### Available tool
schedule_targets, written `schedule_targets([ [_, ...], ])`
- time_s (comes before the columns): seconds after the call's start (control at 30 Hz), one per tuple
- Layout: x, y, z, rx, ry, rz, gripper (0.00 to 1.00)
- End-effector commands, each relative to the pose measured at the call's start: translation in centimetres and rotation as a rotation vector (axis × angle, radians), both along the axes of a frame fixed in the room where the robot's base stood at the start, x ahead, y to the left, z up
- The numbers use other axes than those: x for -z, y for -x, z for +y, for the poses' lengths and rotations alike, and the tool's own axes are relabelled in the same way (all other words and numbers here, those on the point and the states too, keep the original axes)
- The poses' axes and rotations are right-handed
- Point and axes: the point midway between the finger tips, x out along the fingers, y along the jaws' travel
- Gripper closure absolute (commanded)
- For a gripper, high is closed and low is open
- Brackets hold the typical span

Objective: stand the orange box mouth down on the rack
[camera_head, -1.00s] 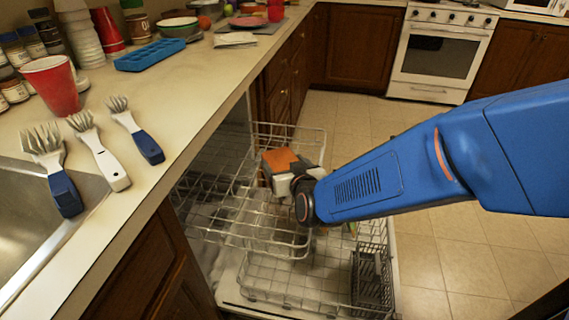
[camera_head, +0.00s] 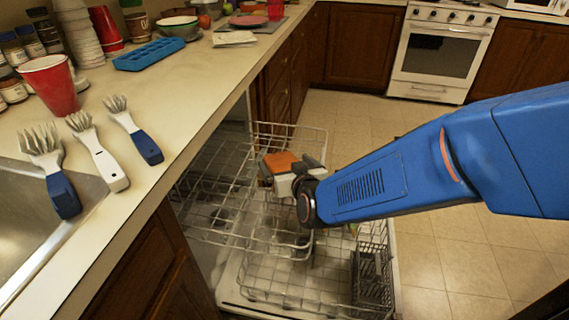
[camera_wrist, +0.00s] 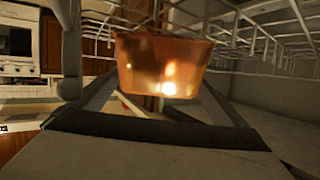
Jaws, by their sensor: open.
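The orange box (camera_head: 281,162) stands among the wires of the pulled-out upper dishwasher rack (camera_head: 290,127). In the wrist view, which looks upside down, the box (camera_wrist: 162,65) has its wider end toward the rack wires and its narrower end toward my gripper. This fits a mouth-down pose, but the mouth itself is hidden. My gripper (camera_head: 294,172) is open around the box, with its fingers spread on either side in the wrist view (camera_wrist: 160,92). I cannot tell whether a finger still touches it.
The lower rack (camera_head: 290,275) holds a dark cutlery basket (camera_head: 371,275). The counter at left carries several brushes (camera_head: 105,150), a red cup (camera_head: 50,85) and a blue tray (camera_head: 149,54). Floor is clear at right.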

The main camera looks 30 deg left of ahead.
Motion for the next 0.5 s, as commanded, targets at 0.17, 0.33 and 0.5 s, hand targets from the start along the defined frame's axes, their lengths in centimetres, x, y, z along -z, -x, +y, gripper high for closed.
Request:
schedule_targets([
  [0.17,0.9,2.3,-2.2,-0.005,0.024,0.021,0.03],
  [0.33,-0.6,4.0,-4.0,-0.005,0.014,0.015,0.03],
  [0.5,-1.8,5.6,-5.8,-0.004,0.008,0.010,0.03],
])
